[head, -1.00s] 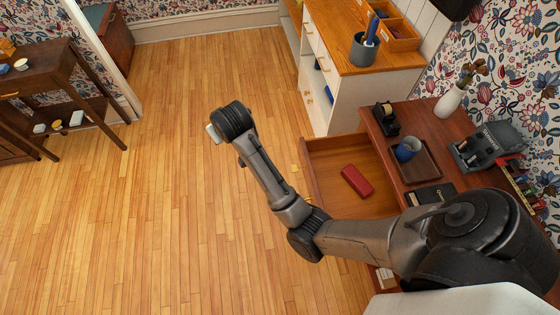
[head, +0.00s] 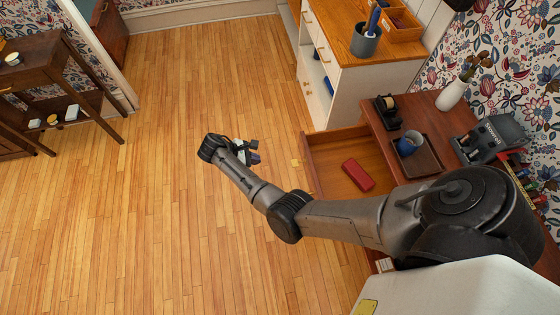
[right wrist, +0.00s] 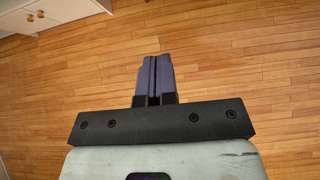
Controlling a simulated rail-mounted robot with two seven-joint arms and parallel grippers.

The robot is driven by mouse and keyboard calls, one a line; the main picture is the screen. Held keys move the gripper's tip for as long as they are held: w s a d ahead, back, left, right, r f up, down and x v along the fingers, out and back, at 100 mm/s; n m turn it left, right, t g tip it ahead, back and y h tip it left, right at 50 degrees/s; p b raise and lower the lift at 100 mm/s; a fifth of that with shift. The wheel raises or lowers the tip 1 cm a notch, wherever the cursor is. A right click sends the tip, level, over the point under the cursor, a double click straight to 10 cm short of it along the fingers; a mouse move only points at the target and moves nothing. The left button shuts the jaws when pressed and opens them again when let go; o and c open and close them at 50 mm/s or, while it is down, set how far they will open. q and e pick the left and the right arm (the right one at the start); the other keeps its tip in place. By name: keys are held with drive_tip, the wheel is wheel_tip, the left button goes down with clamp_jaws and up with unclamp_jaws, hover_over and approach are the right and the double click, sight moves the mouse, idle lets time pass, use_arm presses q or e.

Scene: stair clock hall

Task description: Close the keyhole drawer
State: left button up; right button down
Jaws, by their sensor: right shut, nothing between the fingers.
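The open drawer (head: 336,143) sticks out to the left from the brown desk (head: 430,104). A red case (head: 358,175) lies inside it. A small brass piece (head: 296,162) shows at the drawer's front; I cannot make out a keyhole. My right gripper (head: 255,157) is over the floor, to the left of the drawer front and apart from it. The near part of the drawer is hidden behind my right arm. My left gripper is not in view.
On the desk stand a tray (head: 432,168) with a blue cup (head: 408,144), a tape dispenser (head: 387,112) and a white vase (head: 452,94). A white cabinet (head: 350,90) stands behind the drawer.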

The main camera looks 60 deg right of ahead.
drive_tip(key=s+d+r+b+x, duration=0.1)
drive_tip(key=r+b+x, duration=0.1)
drive_tip(key=x, duration=1)
drive_tip(key=shift+s+d+f, duration=0.2)
drive_tip(key=shift+s+d, duration=0.15)
drive_tip(key=shift+d, duration=0.1)
